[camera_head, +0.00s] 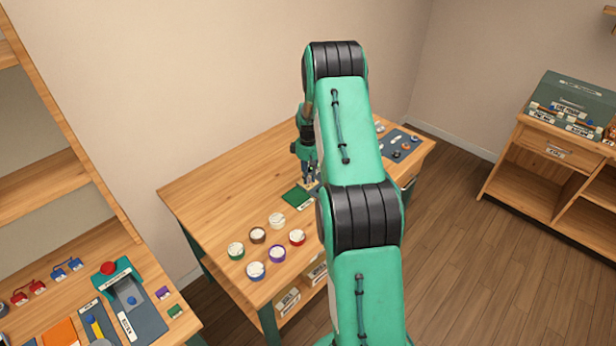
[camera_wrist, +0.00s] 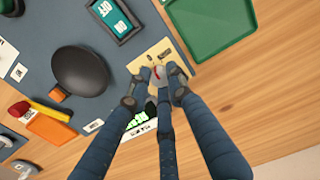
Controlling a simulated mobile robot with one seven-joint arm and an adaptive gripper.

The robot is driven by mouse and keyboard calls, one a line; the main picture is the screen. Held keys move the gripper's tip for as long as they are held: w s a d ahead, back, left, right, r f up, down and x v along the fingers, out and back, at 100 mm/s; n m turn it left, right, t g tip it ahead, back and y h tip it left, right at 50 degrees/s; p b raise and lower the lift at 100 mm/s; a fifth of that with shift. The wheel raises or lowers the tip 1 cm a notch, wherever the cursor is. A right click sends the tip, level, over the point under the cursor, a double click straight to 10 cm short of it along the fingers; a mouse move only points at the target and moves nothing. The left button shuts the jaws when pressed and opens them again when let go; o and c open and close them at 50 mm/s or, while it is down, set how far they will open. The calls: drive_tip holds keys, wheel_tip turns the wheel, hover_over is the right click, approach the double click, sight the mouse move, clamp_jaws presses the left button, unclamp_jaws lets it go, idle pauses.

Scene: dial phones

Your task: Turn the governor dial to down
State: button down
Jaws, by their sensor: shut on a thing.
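A small pale dial (camera_wrist: 158,71) with a red mark sits on a cream plate (camera_wrist: 141,60) at the middle of the wrist view. Small labels on the plate are too small to read, so which way the dial points I cannot tell. My gripper (camera_wrist: 160,82) is shut on the dial, and its fingers hide the dial's near side. In the head view my gripper (camera_head: 310,178) is down at the table beside the cream plate, and the dial is hidden there.
A green tray (camera_wrist: 200,52) lies beside the plate. A black dome (camera_wrist: 78,70), an on/off switch block (camera_wrist: 110,14) and an orange block (camera_wrist: 52,129) are close by. Several round containers (camera_head: 256,270) stand at the table's front left. Bare wood (camera_head: 205,205) is free at the left.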

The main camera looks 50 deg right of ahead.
drive_tip(key=m+p, duration=0.1)
drive_tip(key=m, duration=0.3)
drive_tip(key=shift+m, duration=0.3)
drive_tip(key=shift+a+m+p, duration=0.1)
drive_tip(key=shift+m+p, duration=0.4)
drive_tip(key=shift+m, duration=1.1)
drive_tip(key=c, duration=1.6)
unclamp_jaws()
drive_tip(key=shift+o, duration=0.2)
drive_tip(key=shift+r, duration=0.15)
wheel_tip(320, 180, up, 12)
drive_tip(key=shift+f, duration=0.2)
